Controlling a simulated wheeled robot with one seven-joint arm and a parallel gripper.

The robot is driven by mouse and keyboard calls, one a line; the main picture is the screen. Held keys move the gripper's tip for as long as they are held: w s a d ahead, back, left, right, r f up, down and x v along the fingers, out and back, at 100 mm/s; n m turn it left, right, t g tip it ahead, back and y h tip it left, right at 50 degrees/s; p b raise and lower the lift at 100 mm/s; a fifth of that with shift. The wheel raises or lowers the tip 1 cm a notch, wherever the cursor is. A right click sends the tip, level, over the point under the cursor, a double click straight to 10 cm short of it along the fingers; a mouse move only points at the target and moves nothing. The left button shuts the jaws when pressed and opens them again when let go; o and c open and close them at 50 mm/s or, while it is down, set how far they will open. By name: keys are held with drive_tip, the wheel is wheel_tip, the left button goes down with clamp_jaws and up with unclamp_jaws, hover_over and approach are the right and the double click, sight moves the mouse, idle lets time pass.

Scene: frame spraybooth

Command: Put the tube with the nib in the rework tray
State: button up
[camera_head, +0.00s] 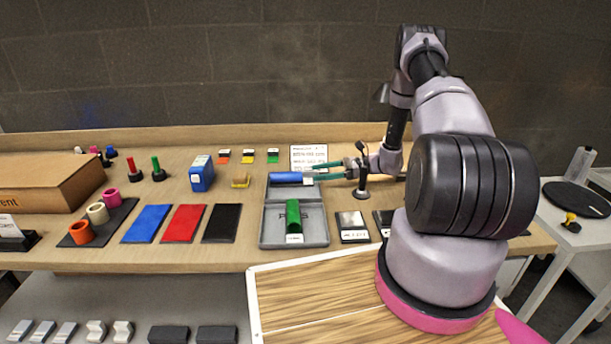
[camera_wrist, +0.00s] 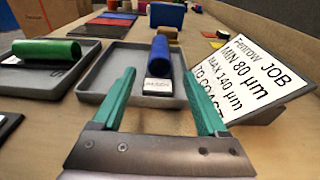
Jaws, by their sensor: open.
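A blue tube (camera_head: 287,177) lies in the far grey tray (camera_head: 275,191); it also shows in the wrist view (camera_wrist: 160,60). A green tube (camera_head: 292,214) lies in the near grey tray (camera_head: 270,238), and in the wrist view it is at the left (camera_wrist: 45,50). I cannot make out a nib on either tube, and the tray labels are too small to read. My gripper (camera_head: 322,170) is open and empty, pointing left at the right end of the blue tube. In the wrist view its teal fingers (camera_wrist: 159,76) point toward the tube, one on each side of its line.
A job card (camera_head: 309,157) stands close behind my gripper. A black stand (camera_head: 362,182) is near the wrist. Blue (camera_head: 147,223), red (camera_head: 183,223) and black (camera_head: 221,223) panels lie left of the trays. A blue box (camera_head: 201,174) and yellow block (camera_head: 240,181) stand farther back.

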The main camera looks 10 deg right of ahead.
drive_tip(key=shift+v, duration=1.95)
drive_tip(key=shift+a, duration=0.1)
